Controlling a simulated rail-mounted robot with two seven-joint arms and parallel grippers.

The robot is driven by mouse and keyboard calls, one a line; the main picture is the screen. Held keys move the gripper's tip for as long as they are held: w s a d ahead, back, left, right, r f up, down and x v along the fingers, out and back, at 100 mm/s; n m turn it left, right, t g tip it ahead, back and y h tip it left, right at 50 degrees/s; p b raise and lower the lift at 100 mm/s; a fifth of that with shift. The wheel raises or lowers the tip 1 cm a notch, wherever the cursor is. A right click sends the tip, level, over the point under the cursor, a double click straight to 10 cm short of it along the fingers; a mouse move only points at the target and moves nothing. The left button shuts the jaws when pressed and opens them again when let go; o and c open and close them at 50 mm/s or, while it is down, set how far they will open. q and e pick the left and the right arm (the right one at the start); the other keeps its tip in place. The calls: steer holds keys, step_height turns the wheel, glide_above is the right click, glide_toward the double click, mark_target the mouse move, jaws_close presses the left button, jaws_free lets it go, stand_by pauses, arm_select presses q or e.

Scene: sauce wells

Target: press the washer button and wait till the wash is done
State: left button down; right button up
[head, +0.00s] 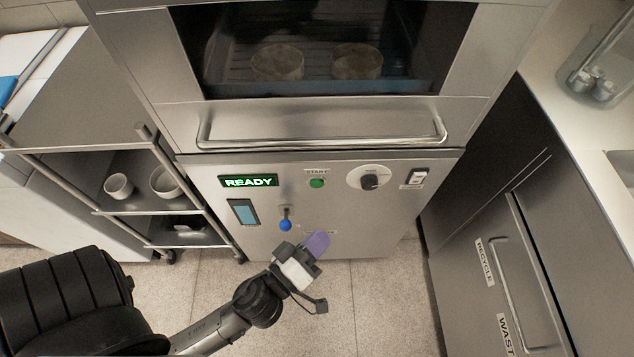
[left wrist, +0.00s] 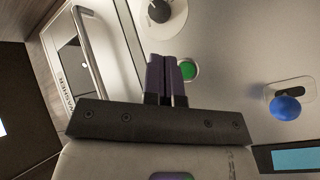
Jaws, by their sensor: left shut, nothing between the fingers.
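The washer's metal front panel (head: 340,215) carries a lit green display reading READY (head: 249,181). A round green button (head: 316,183) sits under a START label and is unobstructed in the head view. My left gripper (head: 317,243) has purple fingers and is shut and empty, lower on the panel than the button in the head view. In the left wrist view the closed fingers (left wrist: 167,78) appear just beside the green button (left wrist: 188,70), covering its edge slightly. I cannot tell the gap to the panel. My right gripper is not in view.
A blue-tipped lever (head: 285,224), a dial (head: 370,180) and a rocker switch (head: 417,177) are on the same panel. Above are a handle (head: 320,139) and a window with two bowls behind it. A shelf cart stands left; cabinets labelled RECYCLE and WASTE stand right.

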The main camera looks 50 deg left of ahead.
mark_target(317, 183)
arm_select(q)
steer(key=w+a+p, duration=0.2)
steer(key=w+a, duration=0.3)
steer(key=a, duration=0.1)
steer(key=shift+w+a+p, duration=0.25)
steer(key=shift+w+p, duration=0.05)
steer(key=shift+p, duration=0.05)
stand_by(0.7)
stand_by(0.8)
stand_by(0.6)
steer(key=shift+w+a, duration=0.1)
steer(key=shift+a, duration=0.05)
steer(key=shift+w+a, duration=0.2)
stand_by(0.6)
